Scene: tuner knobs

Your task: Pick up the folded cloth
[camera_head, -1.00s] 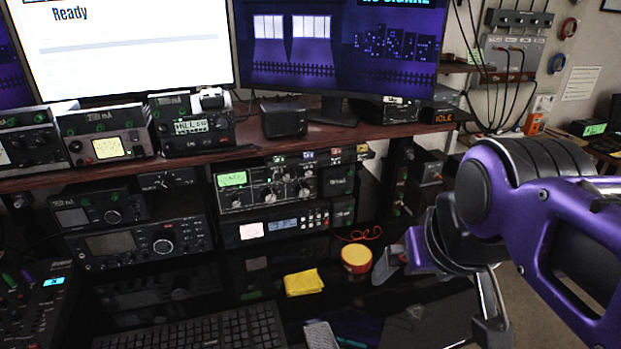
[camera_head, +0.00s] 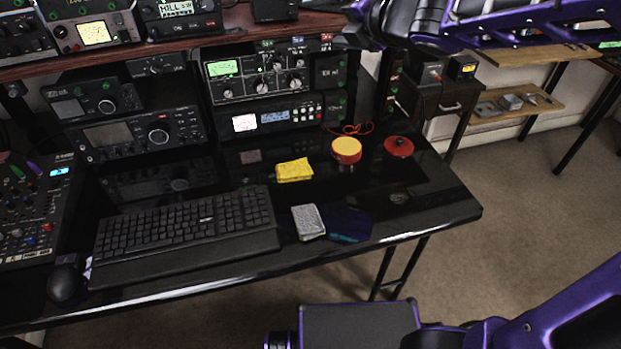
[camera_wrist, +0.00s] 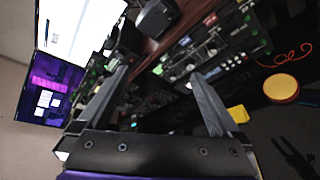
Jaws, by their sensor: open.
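The folded cloth (camera_head: 294,170) is yellow and lies flat on the black desk, behind the keyboard and left of a round yellow-topped tin. In the wrist view the cloth (camera_wrist: 238,114) shows at the right, just beyond and outside the right finger, partly hidden by it. My gripper (camera_wrist: 158,78) is open with nothing between its fingers. It is apart from the cloth and points toward the radios and shelf. In the head view my arm crosses the top right, and the fingers cannot be made out there.
The tin (camera_head: 346,150) and a red lid (camera_head: 398,146) stand right of the cloth. A grey block (camera_head: 308,221) lies in front of it, beside the keyboard (camera_head: 187,231). Radios (camera_head: 277,118) and the shelf stand behind. Bare desk shows at the right (camera_head: 440,205).

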